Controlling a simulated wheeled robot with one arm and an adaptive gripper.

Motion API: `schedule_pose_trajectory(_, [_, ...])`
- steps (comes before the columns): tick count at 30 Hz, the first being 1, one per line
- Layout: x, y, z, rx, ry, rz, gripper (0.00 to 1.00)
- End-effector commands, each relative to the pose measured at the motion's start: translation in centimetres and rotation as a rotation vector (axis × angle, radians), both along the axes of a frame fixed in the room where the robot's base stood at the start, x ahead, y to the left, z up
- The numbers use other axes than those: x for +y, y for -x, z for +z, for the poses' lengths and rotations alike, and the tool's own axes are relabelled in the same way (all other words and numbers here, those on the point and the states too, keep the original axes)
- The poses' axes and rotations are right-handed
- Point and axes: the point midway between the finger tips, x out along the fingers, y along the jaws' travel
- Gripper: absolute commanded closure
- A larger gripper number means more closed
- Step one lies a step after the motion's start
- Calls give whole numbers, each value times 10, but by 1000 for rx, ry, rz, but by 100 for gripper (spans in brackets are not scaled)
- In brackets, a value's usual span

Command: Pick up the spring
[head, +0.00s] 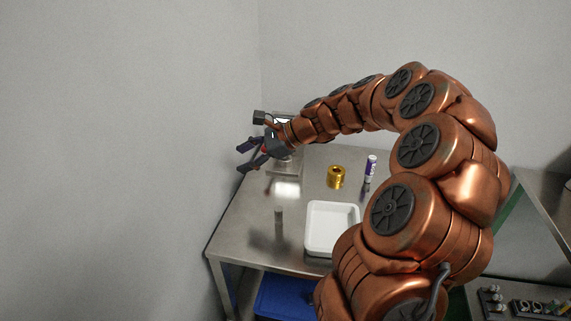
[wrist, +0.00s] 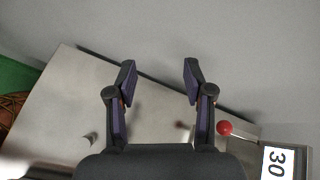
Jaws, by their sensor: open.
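A small grey upright cylinder, which looks like the spring (head: 279,216), stands on the steel table (head: 236,226) left of the white tray. It is too small for me to make out coils. A small grey piece at the lower left of the wrist view (wrist: 90,138) appears to be the same thing. My gripper (head: 243,157) is open and empty, raised above the table's far left part, apart from the spring. In the wrist view its two fingers (wrist: 159,68) are spread, with nothing between them.
An empty white tray (head: 310,228), a gold cylinder (head: 336,178) and a purple-and-white tube (head: 370,168) stand on the table. A device with a display reading 30 (wrist: 278,163) and a red ball (wrist: 225,128) are near my gripper. A blue bin (head: 290,298) is below.

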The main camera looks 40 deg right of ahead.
Motion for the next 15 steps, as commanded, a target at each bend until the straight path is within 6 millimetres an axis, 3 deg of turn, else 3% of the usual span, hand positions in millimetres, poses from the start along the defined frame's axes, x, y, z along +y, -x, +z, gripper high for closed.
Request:
schedule_pose_trajectory(1, [-28, -9, -15, 14, -56, -88, 48])
schedule_pose_trajectory(3, [-65, -18, -25, 30, -134, -208, 48])
schedule_pose_trajectory(9, [-157, -25, -53, 63, -321, -477, 48])
schedule_pose_trajectory(12, [-186, -24, -62, 69, -376, -559, 48])
schedule_pose_trajectory(15, [-202, -23, -66, 72, -406, -603, 48])
